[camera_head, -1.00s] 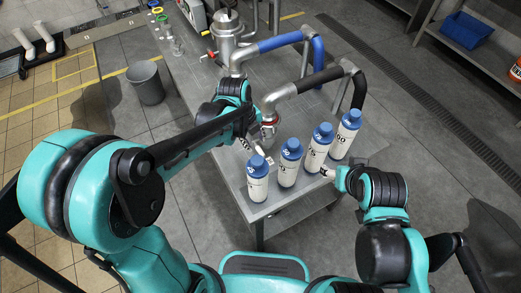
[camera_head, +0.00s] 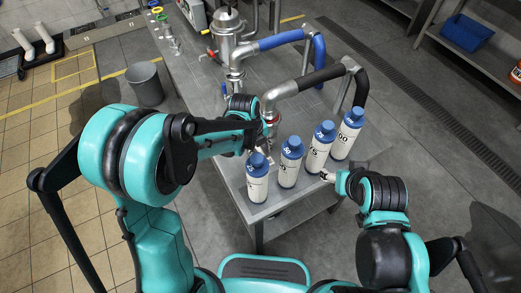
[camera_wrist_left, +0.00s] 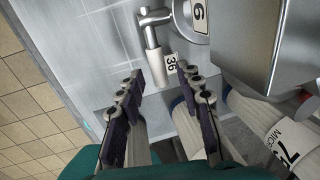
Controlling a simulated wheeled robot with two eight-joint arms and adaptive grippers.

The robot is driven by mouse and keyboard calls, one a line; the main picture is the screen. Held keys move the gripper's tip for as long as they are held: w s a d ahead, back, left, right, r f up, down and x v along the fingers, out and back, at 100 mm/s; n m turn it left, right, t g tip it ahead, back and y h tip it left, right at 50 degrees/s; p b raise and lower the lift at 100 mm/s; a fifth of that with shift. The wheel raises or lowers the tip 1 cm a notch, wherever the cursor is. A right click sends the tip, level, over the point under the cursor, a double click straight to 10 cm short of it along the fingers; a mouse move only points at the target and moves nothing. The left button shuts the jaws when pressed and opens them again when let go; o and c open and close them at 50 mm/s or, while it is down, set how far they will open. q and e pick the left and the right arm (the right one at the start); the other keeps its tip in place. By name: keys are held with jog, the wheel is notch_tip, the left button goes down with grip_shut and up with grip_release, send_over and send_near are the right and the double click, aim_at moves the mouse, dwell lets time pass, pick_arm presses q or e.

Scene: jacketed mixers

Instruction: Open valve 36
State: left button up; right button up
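The handle of valve 36 (camera_wrist_left: 153,60) is a pale cylinder on a bent metal lever at the top centre of the left wrist view. A white label reading 36 (camera_wrist_left: 171,63) is at its end. My left gripper (camera_wrist_left: 158,72) is open, its two dark fingers on either side of the handle's end and label; no clear contact shows. In the head view its fingers are largely hidden by my left wrist, beside the pipe end with a red clamp (camera_head: 271,116). My right gripper (camera_head: 327,176) is beside the bottles; its finger opening is too small to judge.
Several white bottles with blue caps (camera_head: 290,165) stand along the near edge of the metal table (camera_head: 200,85), close to both grippers. A steel vessel (camera_head: 228,38) and blue-sleeved pipe (camera_head: 280,41) stand behind. A grey bin (camera_head: 145,84) is on the floor at left.

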pick_arm(q)
grip_shut()
jog(key=shift+w+a+r+g+h, duration=0.2)
jog(key=shift+r+g+h, duration=0.2)
jog(key=shift+g, duration=0.2)
jog(key=shift+w+a+r+g+h, duration=0.15)
jog(key=shift+r+g+h, duration=0.2)
jog(key=shift+g, duration=0.25)
jog(key=shift+d, duration=0.1)
jog(key=shift+o, duration=0.4)
grip_release()
jog(key=v, duration=1.2)
